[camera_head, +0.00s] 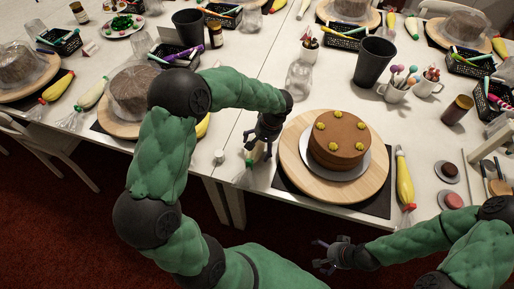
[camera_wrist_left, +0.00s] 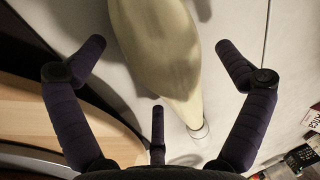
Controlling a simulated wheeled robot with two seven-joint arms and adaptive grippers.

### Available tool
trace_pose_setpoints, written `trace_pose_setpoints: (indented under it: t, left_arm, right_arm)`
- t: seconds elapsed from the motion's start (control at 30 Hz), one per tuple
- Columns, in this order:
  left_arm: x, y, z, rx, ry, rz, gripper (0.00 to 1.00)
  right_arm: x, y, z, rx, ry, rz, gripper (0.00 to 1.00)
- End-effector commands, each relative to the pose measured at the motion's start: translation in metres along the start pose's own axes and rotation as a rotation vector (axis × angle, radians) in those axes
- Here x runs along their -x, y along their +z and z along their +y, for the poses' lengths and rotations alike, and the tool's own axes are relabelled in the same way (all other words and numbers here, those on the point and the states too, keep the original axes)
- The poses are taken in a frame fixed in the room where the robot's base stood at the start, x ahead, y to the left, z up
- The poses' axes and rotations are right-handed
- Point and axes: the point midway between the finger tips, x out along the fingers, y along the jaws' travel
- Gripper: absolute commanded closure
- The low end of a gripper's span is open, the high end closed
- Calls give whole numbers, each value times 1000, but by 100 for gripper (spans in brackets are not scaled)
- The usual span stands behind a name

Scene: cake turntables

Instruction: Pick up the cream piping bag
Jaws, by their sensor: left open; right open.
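The cream piping bag (camera_head: 257,153) lies on the white table, left of the cake turntable, mostly hidden under my left gripper (camera_head: 262,140) in the head view. In the left wrist view the pale bag (camera_wrist_left: 162,52) is large, with its clear tip pointing to the lower right. My left gripper (camera_wrist_left: 160,52) is open around the view of the bag, with a finger on each side and a third below; contact cannot be told. My right gripper (camera_head: 326,256) is open and empty, low in front of the table.
A chocolate cake (camera_head: 339,140) with yellow dots stands on a wooden turntable (camera_head: 291,153) on a dark mat, close right of the left gripper. A yellow piping bag (camera_head: 404,178) lies right of it. A glass jar (camera_head: 299,78) and dark cup (camera_head: 373,62) stand behind.

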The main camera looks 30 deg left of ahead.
Motion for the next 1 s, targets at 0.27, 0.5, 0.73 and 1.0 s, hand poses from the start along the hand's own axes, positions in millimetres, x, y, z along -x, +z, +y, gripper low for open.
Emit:
trace_pose_setpoints:
  t: [0.27, 0.5, 0.73, 1.0]
  left_arm:
    - [1, 0, 0, 0, 1, 1, 19]
    - [1, 0, 0, 0, 1, 1, 38]
    - [1, -1, 0, 1, 1, 2, 39]
    - [16, -1, -4, 1, 1, 3, 39]
  right_arm:
    - [1, 0, 0, 0, 0, 0, 1]
    - [1, 0, 0, 0, 0, 0, 1]
    - [1, 0, 0, 0, 0, 0, 1]
    - [10, 0, -4, 0, 0, 0, 1]
